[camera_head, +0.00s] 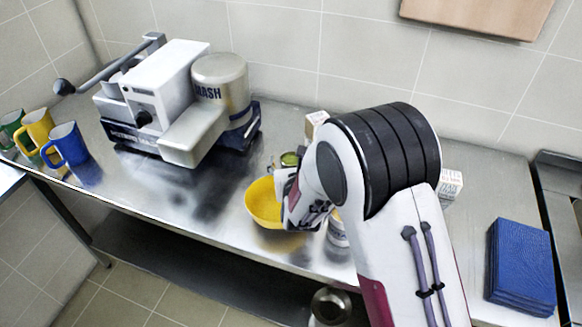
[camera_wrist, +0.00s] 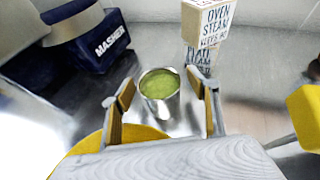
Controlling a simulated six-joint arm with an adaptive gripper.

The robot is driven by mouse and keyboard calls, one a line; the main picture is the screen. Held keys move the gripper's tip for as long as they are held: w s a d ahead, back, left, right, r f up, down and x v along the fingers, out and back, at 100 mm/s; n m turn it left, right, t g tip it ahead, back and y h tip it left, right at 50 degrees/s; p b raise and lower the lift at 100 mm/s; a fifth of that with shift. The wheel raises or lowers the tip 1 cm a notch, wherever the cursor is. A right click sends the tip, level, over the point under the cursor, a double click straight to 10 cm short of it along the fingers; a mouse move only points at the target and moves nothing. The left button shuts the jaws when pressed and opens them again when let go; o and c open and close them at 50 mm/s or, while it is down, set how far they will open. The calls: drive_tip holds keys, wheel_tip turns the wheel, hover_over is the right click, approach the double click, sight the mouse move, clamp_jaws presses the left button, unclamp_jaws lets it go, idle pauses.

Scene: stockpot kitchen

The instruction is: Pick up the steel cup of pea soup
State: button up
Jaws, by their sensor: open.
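The steel cup of pea soup (camera_wrist: 160,96) stands upright on the steel counter, its green soup showing at the top. In the wrist view it sits between and just beyond the fingertips of my gripper (camera_wrist: 160,98). My gripper is open, with one finger on each side of the cup; I cannot tell whether either touches it. In the head view the cup (camera_head: 289,159) shows only partly, behind the yellow bowl and beside my gripper (camera_head: 284,182). My arm hides much of the area to its right.
A yellow bowl (camera_head: 262,205) is close beside my gripper on the near side. A box marked oven steam (camera_wrist: 207,22) stands behind the cup. The masher machine (camera_head: 165,105) is to the left, with several mugs (camera_head: 68,144) beyond it. Blue folded cloths (camera_head: 520,268) lie at right.

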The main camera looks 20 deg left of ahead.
idle(0.3)
drive_tip(key=c, duration=1.3)
drive_tip(key=shift+c, duration=0.2)
wheel_tip(320, 180, up, 10)
idle(0.3)
